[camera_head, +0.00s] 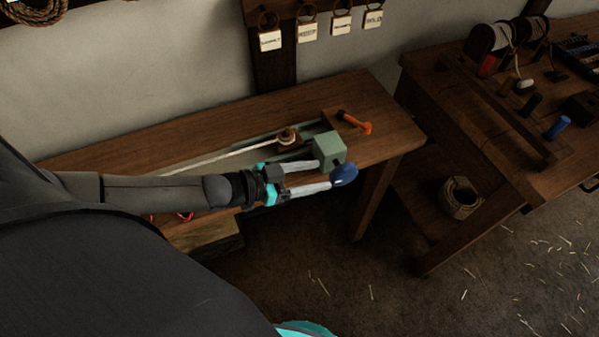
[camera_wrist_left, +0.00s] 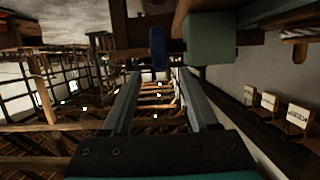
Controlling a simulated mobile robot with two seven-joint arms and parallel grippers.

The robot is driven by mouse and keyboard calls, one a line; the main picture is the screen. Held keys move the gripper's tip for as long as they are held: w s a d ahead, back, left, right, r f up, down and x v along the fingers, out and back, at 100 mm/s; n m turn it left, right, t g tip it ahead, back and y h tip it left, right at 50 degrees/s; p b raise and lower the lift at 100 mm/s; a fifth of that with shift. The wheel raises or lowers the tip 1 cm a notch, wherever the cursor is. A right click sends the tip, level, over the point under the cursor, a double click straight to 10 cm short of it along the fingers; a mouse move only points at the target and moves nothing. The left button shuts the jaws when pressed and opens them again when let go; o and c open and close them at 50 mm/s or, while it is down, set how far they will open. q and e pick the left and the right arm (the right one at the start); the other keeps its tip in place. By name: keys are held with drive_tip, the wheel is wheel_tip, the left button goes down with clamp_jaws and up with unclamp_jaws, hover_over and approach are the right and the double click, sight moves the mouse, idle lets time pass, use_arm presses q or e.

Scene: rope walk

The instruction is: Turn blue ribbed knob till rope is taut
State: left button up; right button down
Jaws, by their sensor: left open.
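The blue knob (camera_head: 344,175) sits on the near side of a green block (camera_head: 329,148) at the bench's right part. Its ribs are too small to make out. A pale rope (camera_head: 222,157) runs left along the bench from a brown wooden piece (camera_head: 288,138), then passes behind my arm. My left gripper (camera_head: 325,174) is open, with its fingertips close to the knob. In the left wrist view the knob (camera_wrist_left: 158,47) shows just past the fingertips, roughly between their lines, beside the green block (camera_wrist_left: 210,38). Contact cannot be told. My right gripper is not in view.
An orange-handled tool (camera_head: 356,122) lies on the bench (camera_head: 392,132) behind the green block. Tags (camera_head: 308,31) hang on the wall.

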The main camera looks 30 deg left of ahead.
use_arm(q)
drive_tip(key=shift+v, duration=1.65)
